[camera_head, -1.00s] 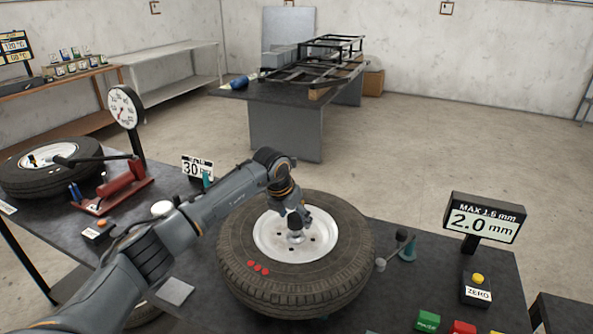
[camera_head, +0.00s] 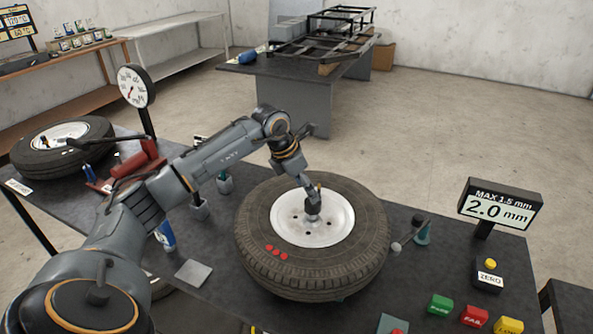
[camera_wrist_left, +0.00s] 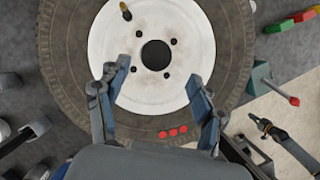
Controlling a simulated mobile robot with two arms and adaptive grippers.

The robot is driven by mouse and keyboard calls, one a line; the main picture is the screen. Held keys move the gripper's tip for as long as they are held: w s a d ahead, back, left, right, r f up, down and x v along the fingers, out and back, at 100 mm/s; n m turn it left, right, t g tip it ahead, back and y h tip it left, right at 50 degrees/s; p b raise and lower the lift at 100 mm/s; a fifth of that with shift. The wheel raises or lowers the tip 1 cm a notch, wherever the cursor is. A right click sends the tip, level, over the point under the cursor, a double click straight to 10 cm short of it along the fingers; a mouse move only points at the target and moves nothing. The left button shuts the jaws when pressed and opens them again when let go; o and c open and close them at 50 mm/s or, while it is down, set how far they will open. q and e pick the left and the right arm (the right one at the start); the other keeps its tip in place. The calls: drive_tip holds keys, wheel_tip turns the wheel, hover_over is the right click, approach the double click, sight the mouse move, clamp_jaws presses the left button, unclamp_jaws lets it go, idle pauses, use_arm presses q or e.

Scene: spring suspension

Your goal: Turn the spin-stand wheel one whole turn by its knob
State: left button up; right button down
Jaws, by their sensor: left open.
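The spin-stand wheel (camera_head: 258,262) is a dark tyre on a white rim (camera_head: 335,233), lying flat on the bench. Three red dots (camera_head: 277,252) mark the tyre's near left side. My left gripper (camera_head: 313,210) is above the rim and hides part of the hub. In the left wrist view its two fingers (camera_wrist_left: 160,72) are wide apart with nothing between them. The brass-coloured knob (camera_wrist_left: 125,11) stands on the rim at that view's top edge, beyond the fingertips and apart from them.
A display (camera_head: 498,207) reading 2.0 mm and a yellow button (camera_head: 490,264) stand right of the wheel. A small probe stand (camera_head: 422,233) is close to the tyre's right side. Green (camera_head: 440,304) and red (camera_head: 474,315) blocks sit at front right. A second tyre (camera_head: 90,130) lies at left.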

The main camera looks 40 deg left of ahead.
use_arm(q)
drive_tip(key=b+v, duration=0.2)
drive_tip(key=v, duration=0.5)
drive_tip(key=shift+a, duration=0.35)
drive_tip(key=shift+s, duration=0.1)
